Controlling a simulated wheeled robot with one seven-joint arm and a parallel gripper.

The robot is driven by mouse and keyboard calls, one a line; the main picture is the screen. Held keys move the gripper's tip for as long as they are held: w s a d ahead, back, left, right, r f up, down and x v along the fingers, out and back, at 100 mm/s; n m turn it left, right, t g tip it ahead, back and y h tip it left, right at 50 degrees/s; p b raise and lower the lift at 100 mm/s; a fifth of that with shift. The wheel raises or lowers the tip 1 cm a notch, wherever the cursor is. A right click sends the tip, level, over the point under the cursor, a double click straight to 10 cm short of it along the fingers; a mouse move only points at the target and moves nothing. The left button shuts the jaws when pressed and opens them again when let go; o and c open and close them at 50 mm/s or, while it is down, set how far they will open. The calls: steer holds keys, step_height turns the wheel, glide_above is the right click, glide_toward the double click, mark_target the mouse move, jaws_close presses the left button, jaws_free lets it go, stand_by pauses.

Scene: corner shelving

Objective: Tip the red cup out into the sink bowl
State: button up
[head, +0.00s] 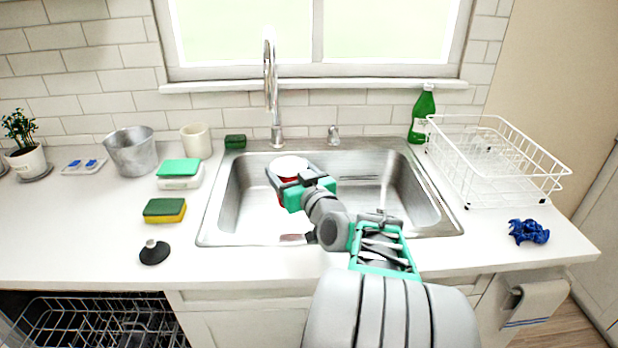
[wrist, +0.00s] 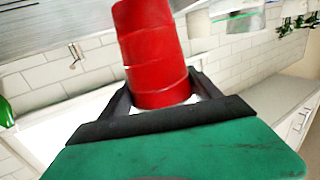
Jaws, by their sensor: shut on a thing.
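The red cup (head: 282,199) is mostly hidden behind my gripper in the head view, with a pale round end facing up and a strip of red below. My gripper (head: 283,178) is shut on the cup and holds it over the left half of the steel sink bowl (head: 375,195). In the wrist view the cup (wrist: 150,45) stands between the two dark fingers (wrist: 160,98). That view is upside down, with the room inverted behind the cup. I cannot see whether anything is in the cup or coming out.
The faucet (head: 270,90) rises behind the bowl. A green bottle (head: 422,115) and a white dish rack (head: 495,165) stand to the right. A metal bucket (head: 131,152), white cup (head: 196,141), sponge (head: 165,210) and black stopper (head: 154,252) are on the left counter.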

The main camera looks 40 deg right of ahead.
steer(key=shift+w+f, duration=0.25)
steer(key=shift+w, duration=0.1)
steer(key=shift+s, duration=0.1)
steer(key=shift+r+p, duration=0.1)
steer(key=shift+p, duration=0.3)
